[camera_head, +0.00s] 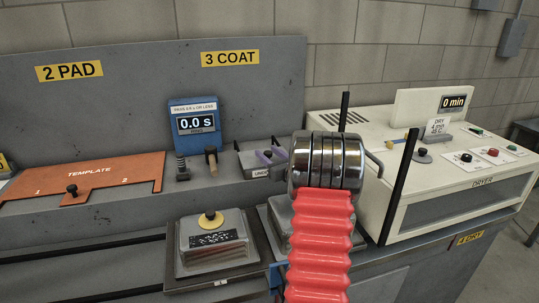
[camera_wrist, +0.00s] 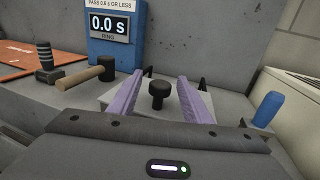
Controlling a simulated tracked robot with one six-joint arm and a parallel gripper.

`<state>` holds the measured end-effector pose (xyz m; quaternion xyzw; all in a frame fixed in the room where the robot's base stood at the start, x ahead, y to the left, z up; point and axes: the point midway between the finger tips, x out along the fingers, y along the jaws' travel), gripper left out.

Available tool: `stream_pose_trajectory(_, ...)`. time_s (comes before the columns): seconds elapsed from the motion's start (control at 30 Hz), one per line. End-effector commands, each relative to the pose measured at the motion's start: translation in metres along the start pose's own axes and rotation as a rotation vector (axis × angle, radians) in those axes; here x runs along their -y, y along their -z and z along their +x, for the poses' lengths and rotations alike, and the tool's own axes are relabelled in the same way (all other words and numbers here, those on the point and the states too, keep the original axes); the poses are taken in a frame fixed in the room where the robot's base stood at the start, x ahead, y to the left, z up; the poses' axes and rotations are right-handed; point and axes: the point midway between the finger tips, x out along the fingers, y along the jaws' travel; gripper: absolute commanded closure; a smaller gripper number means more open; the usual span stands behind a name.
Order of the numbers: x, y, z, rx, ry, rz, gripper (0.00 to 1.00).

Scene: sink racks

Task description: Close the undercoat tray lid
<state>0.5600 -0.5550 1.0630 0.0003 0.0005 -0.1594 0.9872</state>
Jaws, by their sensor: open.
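The undercoat tray (camera_head: 252,171) is a grey box with a partly hidden "UNDE" label, on the bench below the 3 COAT sign. My arm hides its right part. My gripper (camera_head: 271,155) is at the tray, its purple fingers showing beside my metal wrist. In the wrist view my gripper (camera_wrist: 162,84) is open, one finger on each side of a black knob (camera_wrist: 158,94). The knob stands on a light grey surface (camera_wrist: 104,99) and is apart from both fingers. Whether this surface is the lid, and how far the lid is open, I cannot tell.
A blue timer (camera_head: 195,123) reading 0.0 s stands left of the tray, with a wooden-handled tool (camera_head: 211,160) before it. A knobbed grey block (camera_head: 212,242) sits in front. The cream dryer (camera_head: 440,185) and black posts (camera_head: 398,185) stand right.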

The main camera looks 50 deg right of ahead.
Motion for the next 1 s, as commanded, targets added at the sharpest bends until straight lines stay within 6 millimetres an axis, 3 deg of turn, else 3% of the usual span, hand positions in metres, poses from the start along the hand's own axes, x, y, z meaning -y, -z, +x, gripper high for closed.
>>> stream_pose_trajectory(0.37, 0.001, -0.001, -0.010, 0.001, 0.002, 0.000, 0.56)
stream_pose_trajectory(1.0, 0.002, 0.000, -0.115, 0.000, 0.004, 0.000, 0.56)
